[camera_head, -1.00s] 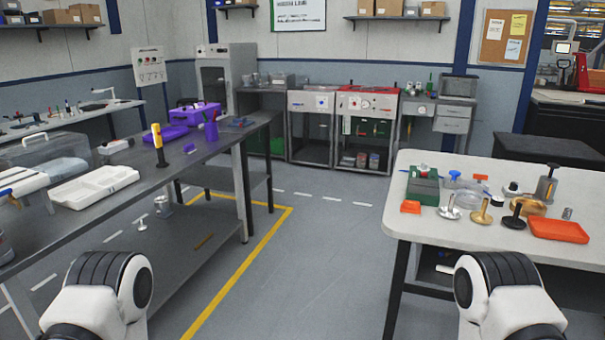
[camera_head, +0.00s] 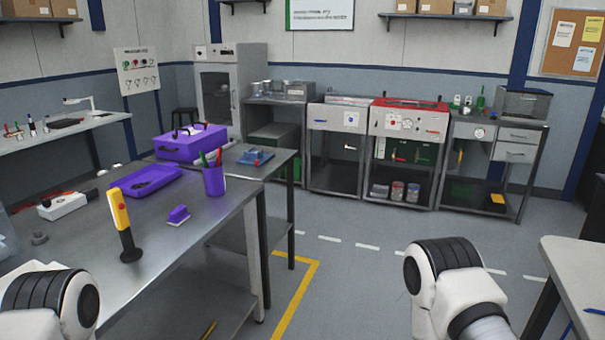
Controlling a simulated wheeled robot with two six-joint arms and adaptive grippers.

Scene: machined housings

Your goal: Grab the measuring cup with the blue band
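I cannot make out a measuring cup with a blue band in this view. Several small metal containers (camera_head: 262,87) stand on the far grey bench beside the tall cabinet, too small to tell if any has a blue band. Parts of both my arms show at the bottom left and bottom right, but neither gripper is in the picture.
A metal workbench (camera_head: 215,240) at left carries a purple toolbox (camera_head: 195,143), purple tray (camera_head: 145,181), purple pen cup (camera_head: 214,181) and yellow-handled tool (camera_head: 121,215). A white table (camera_head: 585,265) edges in at right. Floor (camera_head: 365,285) between them is clear.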

